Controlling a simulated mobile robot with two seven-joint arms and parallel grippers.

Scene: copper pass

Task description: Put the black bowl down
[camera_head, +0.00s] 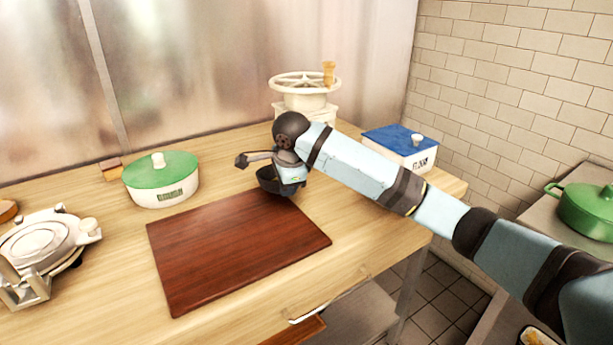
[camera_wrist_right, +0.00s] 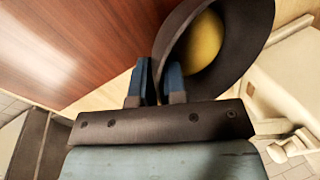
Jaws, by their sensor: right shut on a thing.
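The black bowl (camera_head: 266,181) is at the far right corner of the dark red-brown cutting board (camera_head: 225,245) in the head view, partly hidden by my right gripper (camera_head: 284,179). In the right wrist view the bowl (camera_wrist_right: 248,28) shows large at the top, with something yellow (camera_wrist_right: 204,42) inside it. My right gripper (camera_wrist_right: 158,85) is shut on the bowl's rim there. Whether the bowl's base touches the surface below cannot be told. My left gripper is not in view.
A white pot with a green lid (camera_head: 161,172) stands left of the board. A white box with a blue lid (camera_head: 400,143) and a cream wheel-topped device (camera_head: 304,92) stand behind. A white round appliance (camera_head: 40,245) is at far left. The wooden counter (camera_head: 365,235) is bare right of the board.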

